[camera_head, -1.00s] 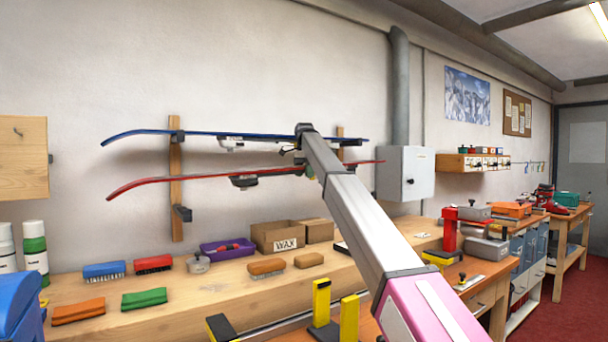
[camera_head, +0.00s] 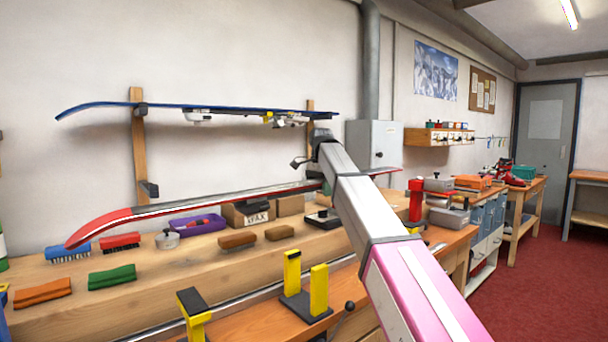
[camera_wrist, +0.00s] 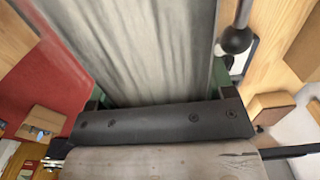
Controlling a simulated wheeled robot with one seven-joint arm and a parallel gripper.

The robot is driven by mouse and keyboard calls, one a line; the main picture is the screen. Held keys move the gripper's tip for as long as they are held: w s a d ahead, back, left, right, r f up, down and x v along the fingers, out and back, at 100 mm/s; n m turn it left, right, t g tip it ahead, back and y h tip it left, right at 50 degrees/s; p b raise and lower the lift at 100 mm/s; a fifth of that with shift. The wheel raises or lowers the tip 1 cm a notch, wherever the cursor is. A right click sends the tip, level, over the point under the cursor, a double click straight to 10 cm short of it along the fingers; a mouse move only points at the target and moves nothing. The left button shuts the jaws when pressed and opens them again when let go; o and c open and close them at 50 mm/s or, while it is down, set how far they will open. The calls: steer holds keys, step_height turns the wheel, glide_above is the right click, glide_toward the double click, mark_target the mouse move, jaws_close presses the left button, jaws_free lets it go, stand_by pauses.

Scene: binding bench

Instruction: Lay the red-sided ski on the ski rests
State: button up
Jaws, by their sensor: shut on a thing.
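The red-sided ski (camera_head: 150,212) is off the wall, held level over the bench, with its upturned red tip toward the left and front. Its tail shows right of my arm. My gripper (camera_head: 320,166) is shut on the ski near its middle; my arm hides most of the grip. In the wrist view, a grey streaked surface (camera_wrist: 130,50), likely the ski, lies between the jaws. The ski rests have yellow posts: one pair (camera_head: 305,288) stands on the front bench, and another rest (camera_head: 194,312) with a black top stands to its left.
A blue ski (camera_head: 90,107) hangs on the wooden wall rack (camera_head: 138,160). Brushes, a purple tray (camera_head: 198,225) and a wax box (camera_head: 247,214) cover the back bench under the held ski. A red-topped vise (camera_head: 416,205) stands to the right.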

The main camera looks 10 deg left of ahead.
steer(key=s+d+f, duration=0.7)
steer(key=s+d, duration=0.2)
steer(key=s, duration=0.2)
step_height(320, 180, down, 11)
steer(key=shift+w, duration=0.2)
stand_by(0.8)
steer(key=shift+f, duration=0.2)
stand_by(0.7)
steer(key=o, duration=1.2)
steer(key=shift+c, duration=0.2)
